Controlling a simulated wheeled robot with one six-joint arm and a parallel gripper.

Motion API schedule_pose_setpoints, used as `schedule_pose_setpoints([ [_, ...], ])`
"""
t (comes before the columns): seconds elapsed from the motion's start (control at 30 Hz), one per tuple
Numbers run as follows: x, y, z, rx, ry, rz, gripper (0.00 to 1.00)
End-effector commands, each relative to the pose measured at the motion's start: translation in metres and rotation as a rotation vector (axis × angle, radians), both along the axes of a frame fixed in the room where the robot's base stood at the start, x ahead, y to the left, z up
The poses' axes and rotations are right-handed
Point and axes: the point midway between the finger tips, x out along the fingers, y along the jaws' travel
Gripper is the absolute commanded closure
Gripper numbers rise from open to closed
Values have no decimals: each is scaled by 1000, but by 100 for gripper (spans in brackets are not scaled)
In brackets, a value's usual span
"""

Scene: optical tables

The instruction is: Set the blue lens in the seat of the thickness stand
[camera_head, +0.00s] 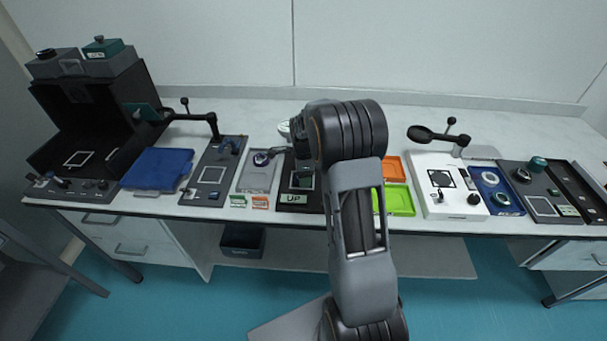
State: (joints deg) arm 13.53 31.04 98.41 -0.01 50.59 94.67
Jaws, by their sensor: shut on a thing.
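My arm reaches up in the middle of the view and bends over at the wrist. My gripper (273,152) is small in the picture, below and left of the wrist, and partly hidden by it. It appears shut on a small dark-rimmed round piece with a bluish middle (261,159), which I take to be the blue lens. This piece is over the far part of a grey plate (257,180); I cannot tell whether it touches. To its right a dark stand marked UP (293,198) is partly behind my arm. I cannot make out the seat of the thickness stand.
Right are orange (392,170) and green (400,201) trays, a white panel with a magnifier (430,205) and a blue tray (515,207).

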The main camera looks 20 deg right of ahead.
Motion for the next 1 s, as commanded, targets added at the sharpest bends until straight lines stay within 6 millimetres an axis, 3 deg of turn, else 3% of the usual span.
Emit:
schedule_pose_setpoints([
  [0.07,0,0,-3,0,0,0,67],
  [0.1,0,0,-4,0,0,0,37],
  [0.37,0,0,-3,0,0,0,13],
  [0.73,1,0,8,-1,-2,0,13],
  [1.0,1,0,58,-2,-5,0,13],
])
